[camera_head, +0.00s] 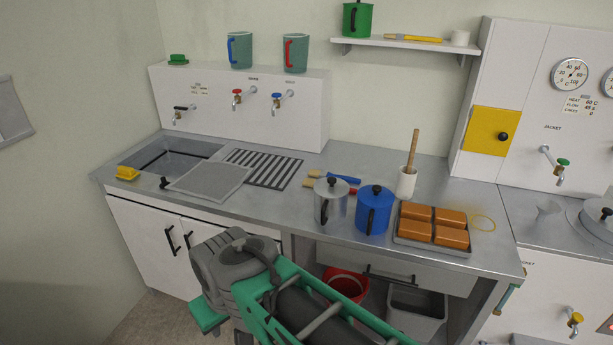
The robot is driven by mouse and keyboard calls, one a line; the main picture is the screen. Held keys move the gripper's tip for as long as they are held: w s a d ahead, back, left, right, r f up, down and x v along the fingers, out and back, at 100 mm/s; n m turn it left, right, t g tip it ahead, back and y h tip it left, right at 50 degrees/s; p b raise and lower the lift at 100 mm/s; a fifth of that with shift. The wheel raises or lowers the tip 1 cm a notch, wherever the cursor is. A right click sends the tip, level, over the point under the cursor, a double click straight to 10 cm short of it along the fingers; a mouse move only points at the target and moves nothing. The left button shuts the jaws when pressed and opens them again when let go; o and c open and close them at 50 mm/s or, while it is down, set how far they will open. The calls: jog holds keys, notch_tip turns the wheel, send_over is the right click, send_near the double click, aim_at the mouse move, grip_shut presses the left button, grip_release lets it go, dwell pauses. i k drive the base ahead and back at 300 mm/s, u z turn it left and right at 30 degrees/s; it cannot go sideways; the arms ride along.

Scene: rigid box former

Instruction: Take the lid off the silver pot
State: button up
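The silver pot (328,211) stands upright on the grey worktop, near its front edge. Its silver lid (338,187) sits on top and has a small black knob. A black handle is on the pot's front side. A blue pot with a lid (375,214) stands close on its right. My green and dark grey arm is low in the picture, in front of the counter and below the silver pot. I cannot make out my gripper's fingers in this view.
A tray of brown blocks (435,245) and a white holder with a wooden handle (407,183) are right of the pots. Brushes (340,178) lie behind the silver pot. A grey mesh panel (210,179) and a sink are left. Worktop between panel and pot is clear.

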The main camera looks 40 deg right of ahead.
aim_at(331, 186)
jog(key=z, duration=0.35)
jog(key=i, duration=1)
jog(key=z, duration=0.5)
